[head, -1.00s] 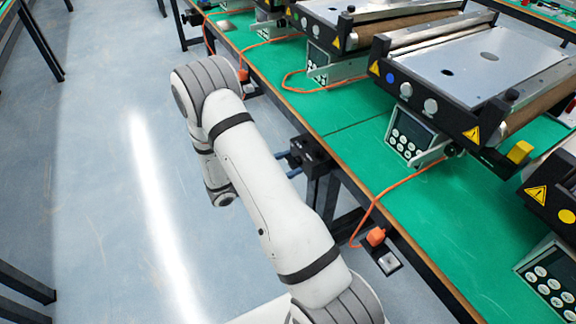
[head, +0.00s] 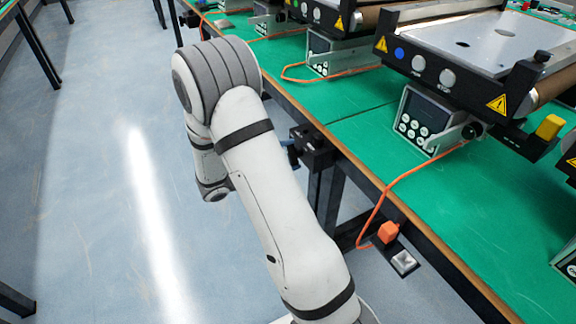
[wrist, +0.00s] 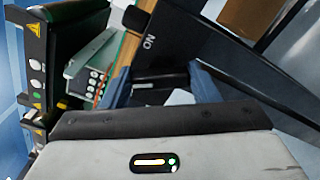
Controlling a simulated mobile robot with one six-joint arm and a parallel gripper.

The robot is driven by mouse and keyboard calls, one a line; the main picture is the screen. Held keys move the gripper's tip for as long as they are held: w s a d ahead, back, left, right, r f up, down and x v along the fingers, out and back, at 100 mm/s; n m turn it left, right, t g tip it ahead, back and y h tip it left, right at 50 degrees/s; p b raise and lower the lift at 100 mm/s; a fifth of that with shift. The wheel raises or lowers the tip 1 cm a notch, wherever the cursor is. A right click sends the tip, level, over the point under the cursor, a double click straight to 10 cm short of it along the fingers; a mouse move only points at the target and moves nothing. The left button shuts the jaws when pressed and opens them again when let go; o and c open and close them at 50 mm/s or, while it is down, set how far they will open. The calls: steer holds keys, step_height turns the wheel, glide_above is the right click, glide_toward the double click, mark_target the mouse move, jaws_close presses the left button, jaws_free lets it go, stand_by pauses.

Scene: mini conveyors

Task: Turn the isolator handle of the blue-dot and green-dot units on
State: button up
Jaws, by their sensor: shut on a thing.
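A black isolator box (head: 314,148) is fixed at the front edge of the green bench in the head view. In the wrist view its dark face (wrist: 165,42) carries white "ON" lettering, seen upside down. My gripper (wrist: 160,76) has its two blue-grey fingers either side of the dark isolator handle (wrist: 152,92), shut on it. The handle's exact angle is hard to tell. In the head view my gripper is mostly hidden behind the arm. The blue-dot unit (head: 480,45) shows its blue dot (head: 399,53) at upper right.
A keypad panel (head: 425,118) stands under the blue-dot unit. The floor (head: 90,200) at left is open.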

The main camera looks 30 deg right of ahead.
steer(key=m+b, duration=0.4)
steer(key=b, duration=0.1)
steer(key=m+b, duration=0.2)
steer(key=shift+s+f+b, duration=0.1)
steer(key=shift+f+b, duration=0.15)
steer(key=shift+b, duration=0.05)
steer(key=shift+r, duration=0.1)
steer(key=o, duration=1)
steer(key=shift+a, duration=0.15)
steer(key=a+p, duration=0.1)
steer(key=a, duration=0.6)
steer(key=shift+s+a, duration=0.1)
steer(key=shift+a, duration=0.2)
